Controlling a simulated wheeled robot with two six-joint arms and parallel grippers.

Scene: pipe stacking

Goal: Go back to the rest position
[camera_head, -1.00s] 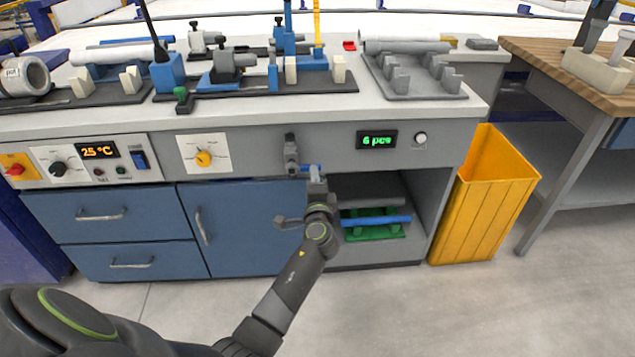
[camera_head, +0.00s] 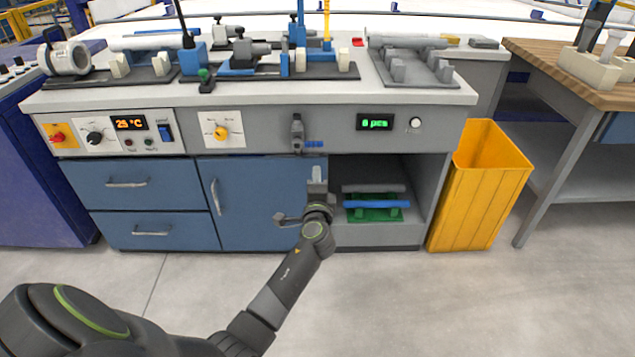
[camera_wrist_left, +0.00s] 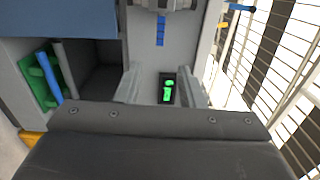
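My left gripper (camera_head: 317,188) is in front of the workbench, before the left side of the open shelf bay. In the left wrist view its two fingers (camera_wrist_left: 160,88) stand apart with nothing between them. In the shelf bay a blue pipe (camera_head: 377,204) lies on a green holder (camera_head: 375,215), with a grey surface or pipe (camera_head: 374,188) just above. The blue pipe (camera_wrist_left: 64,70) and green holder (camera_wrist_left: 38,80) also show at the left of the left wrist view. My right gripper is not in view.
The workbench (camera_head: 260,99) carries clamps, pipes and a grey rack (camera_head: 413,72). A small grey fitting (camera_head: 297,133) sticks out of its front panel above my gripper. A yellow bin (camera_head: 481,190) and a wooden-topped table (camera_head: 570,75) stand to the right. The floor in front is clear.

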